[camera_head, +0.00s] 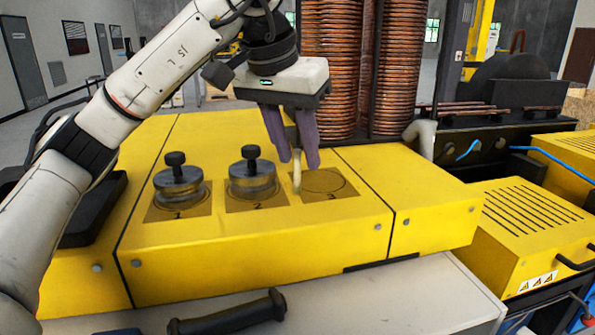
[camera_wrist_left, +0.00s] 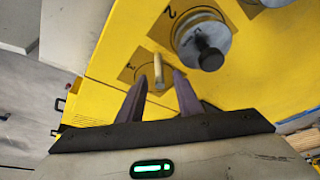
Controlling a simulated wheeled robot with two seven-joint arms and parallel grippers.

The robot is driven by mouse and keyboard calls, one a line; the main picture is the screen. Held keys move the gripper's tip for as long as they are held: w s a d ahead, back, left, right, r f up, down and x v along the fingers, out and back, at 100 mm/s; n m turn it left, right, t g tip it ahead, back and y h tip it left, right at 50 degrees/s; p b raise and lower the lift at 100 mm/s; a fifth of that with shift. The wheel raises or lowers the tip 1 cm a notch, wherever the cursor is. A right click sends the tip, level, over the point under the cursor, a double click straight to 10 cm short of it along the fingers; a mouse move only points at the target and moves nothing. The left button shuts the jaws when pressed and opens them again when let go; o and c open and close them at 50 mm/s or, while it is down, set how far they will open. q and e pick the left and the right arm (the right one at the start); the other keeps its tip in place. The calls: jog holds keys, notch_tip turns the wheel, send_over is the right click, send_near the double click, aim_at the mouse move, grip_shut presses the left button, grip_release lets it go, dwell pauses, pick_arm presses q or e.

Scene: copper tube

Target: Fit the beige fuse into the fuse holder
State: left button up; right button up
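The beige fuse (camera_head: 297,172) is a slim, near-upright rod at the left edge of the square marked 3 (camera_head: 338,184) on the yellow box. I cannot tell whether its lower end is seated or just above the surface. My left gripper (camera_head: 300,162), with purple fingers, points down around the fuse's upper part. In the left wrist view the fuse (camera_wrist_left: 158,71) shows between the fingertips (camera_wrist_left: 161,80), with a gap on both sides, so the gripper looks open. My right gripper is not in view.
Two round metal caps with black knobs sit on squares 1 (camera_head: 179,190) and 2 (camera_head: 252,182), left of the fuse. Tall copper coils (camera_head: 333,70) stand behind the box. A black handle (camera_head: 228,316) lies on the light surface in front. The box's right part is clear.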

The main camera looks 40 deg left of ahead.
aim_at(297, 150)
pick_arm(q)
jog(key=shift+f, duration=0.25)
jog(key=shift+w, duration=0.1)
grip_shut()
notch_tip(297, 150, up, 10)
jog(key=shift+f, duration=0.1)
dwell(0.5)
